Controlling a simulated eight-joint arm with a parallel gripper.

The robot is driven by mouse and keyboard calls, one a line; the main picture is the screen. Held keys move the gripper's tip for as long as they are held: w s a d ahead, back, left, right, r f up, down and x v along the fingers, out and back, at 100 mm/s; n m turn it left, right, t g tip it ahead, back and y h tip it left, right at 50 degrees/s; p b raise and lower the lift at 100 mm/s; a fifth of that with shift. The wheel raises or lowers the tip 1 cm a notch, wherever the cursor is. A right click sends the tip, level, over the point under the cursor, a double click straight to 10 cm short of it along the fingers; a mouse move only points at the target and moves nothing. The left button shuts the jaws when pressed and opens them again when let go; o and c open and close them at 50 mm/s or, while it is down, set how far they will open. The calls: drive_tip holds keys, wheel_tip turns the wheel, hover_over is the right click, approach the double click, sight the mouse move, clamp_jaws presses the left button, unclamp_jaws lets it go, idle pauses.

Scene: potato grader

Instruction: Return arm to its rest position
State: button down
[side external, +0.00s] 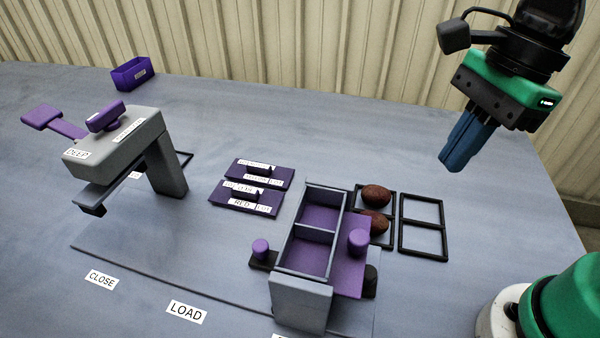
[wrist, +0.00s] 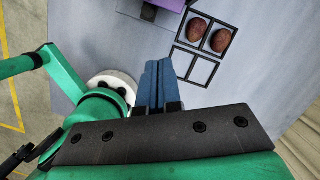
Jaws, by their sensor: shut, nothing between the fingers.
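My gripper (side external: 450,168) is at the upper right of the side view, raised well above the table, with its blue fingers pointing down. It is shut and holds nothing. In the wrist view its blue fingers (wrist: 158,65) lie side by side, pressed together. Two reddish-brown potatoes lie in a black two-cell frame in the middle right of the side view: one potato (side external: 376,196) in the far cell and one potato (side external: 373,223) in the near cell. Both also show at the top of the wrist view. My gripper is apart from everything on the table.
An empty black frame (side external: 401,236) lies right of the potatoes. A purple-and-grey two-compartment holder (side external: 301,304) stands left of them. Two purple labelled plates lie mid-table. A grey machine (side external: 168,168) marked DEEP stands at left, a purple bin (side external: 120,78) behind it. The far right table is clear.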

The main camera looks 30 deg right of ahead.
drive_tip(key=w+d+f+n+t+h, duration=0.1)
drive_tip(key=w+d+f+n+t, duration=0.2)
drive_tip(key=n, duration=0.7)
drive_tip(key=w+d+f+n+t+h, duration=0.1)
drive_tip(key=w+d+f+n+t, duration=0.2)
drive_tip(key=n, duration=0.8)
drive_tip(key=shift+w+f+h, duration=0.3)
drive_tip(key=shift+w+f, duration=0.05)
drive_tip(key=shift+w, duration=0.55)
drive_tip(key=shift+d, duration=0.1)
